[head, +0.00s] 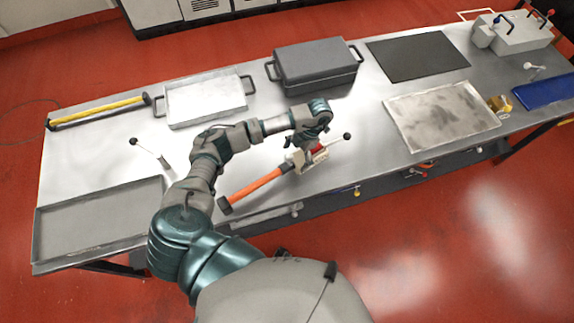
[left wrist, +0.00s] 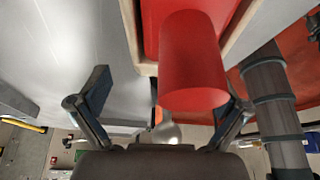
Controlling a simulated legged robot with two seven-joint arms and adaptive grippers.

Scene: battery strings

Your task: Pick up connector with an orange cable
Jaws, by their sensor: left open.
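My left gripper (head: 303,154) is above the front middle of the steel table, pointing down. A long orange bar or cable (head: 258,187) with a dark end lies along the front edge, its right end reaching the gripper. A small red and white part (head: 318,155) shows beside the fingers; I cannot tell how it joins the orange piece. In the left wrist view, the fingers of the left gripper (left wrist: 165,105) are spread apart. A red cylinder (left wrist: 192,65) shows between them, in front of a red part with a pale rim. My right gripper is not in view.
A yellow bar (head: 100,109), a pale tray (head: 205,101) and a grey lidded case (head: 315,67) stand at the back. A worn metal tray (head: 445,115) lies to the right. Ball-tipped levers (head: 134,142) (head: 347,136) rise on both sides of the gripper.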

